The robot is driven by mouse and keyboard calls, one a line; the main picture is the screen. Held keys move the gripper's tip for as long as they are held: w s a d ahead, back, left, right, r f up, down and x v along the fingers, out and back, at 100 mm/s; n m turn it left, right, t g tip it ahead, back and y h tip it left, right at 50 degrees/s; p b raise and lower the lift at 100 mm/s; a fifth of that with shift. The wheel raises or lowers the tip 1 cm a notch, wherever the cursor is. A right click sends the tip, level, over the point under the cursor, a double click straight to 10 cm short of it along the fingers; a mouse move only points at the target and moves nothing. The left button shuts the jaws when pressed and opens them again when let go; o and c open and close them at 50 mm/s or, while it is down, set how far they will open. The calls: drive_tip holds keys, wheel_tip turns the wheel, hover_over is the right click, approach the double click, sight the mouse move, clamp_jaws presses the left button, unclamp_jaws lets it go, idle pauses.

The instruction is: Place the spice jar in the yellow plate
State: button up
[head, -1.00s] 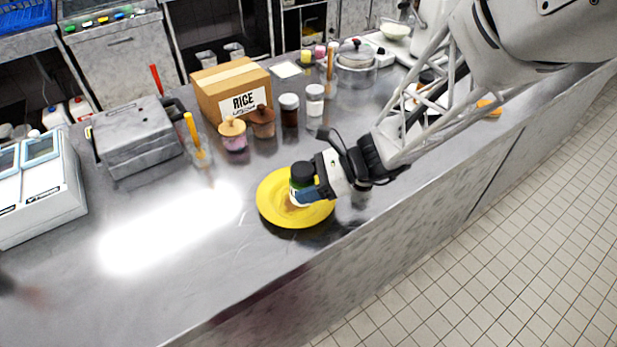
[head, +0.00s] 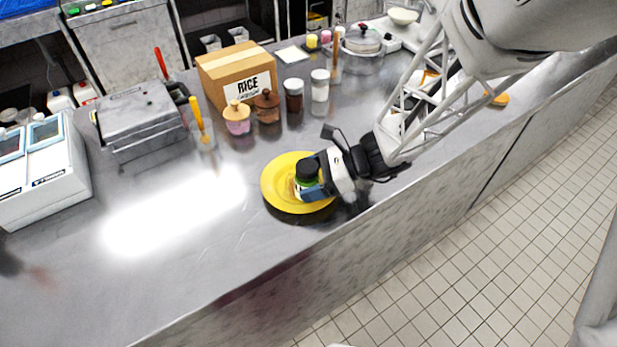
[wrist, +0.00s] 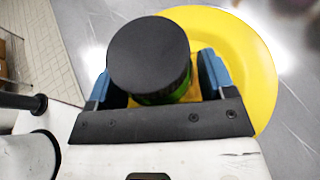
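The spice jar (head: 307,170) has a black lid and a green band. It stands upright on the yellow plate (head: 275,187), which lies near the counter's front edge. In the wrist view the jar's lid (wrist: 149,53) fills the space between the blue fingers, with the plate (wrist: 250,65) behind it. My gripper (head: 310,189) reaches in from the right, low over the plate, with its fingers on either side of the jar. A narrow yellow gap shows between the jar and the right finger, so the fingers look open around it. The jar's base is mostly hidden.
A rice box (head: 236,77), a dark jar (head: 294,97), a white-lidded jar (head: 320,86) and two wooden-lidded pots (head: 267,107) stand behind the plate. A grey metal appliance (head: 140,117) and a white unit (head: 40,165) stand left.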

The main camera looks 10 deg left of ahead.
drive_tip(key=shift+o, duration=0.7)
drive_tip(key=shift+r, duration=0.2)
drive_tip(key=shift+v, duration=1.15)
drive_tip(key=v, duration=0.2)
drive_tip(key=shift+w+d, duration=0.15)
drive_tip(key=shift+d, duration=0.15)
wheel_tip(320, 180, up, 7)
drive_tip(key=shift+r, duration=0.1)
drive_tip(key=s+d+r+n+t+h, duration=0.3)
drive_tip(key=s+d+n+h, duration=0.3)
drive_tip(key=d, duration=0.6)
drive_tip(key=s+d+r+n+t+h, duration=0.3)
drive_tip(key=s+d+r+n+h, duration=0.2)
drive_tip(key=d, duration=0.7)
drive_tip(key=s+n+h, duration=0.2)
drive_tip(key=s+n, duration=0.1)
drive_tip(key=shift+d+r+t, duration=0.35)
drive_tip(key=shift+r+t, duration=0.05)
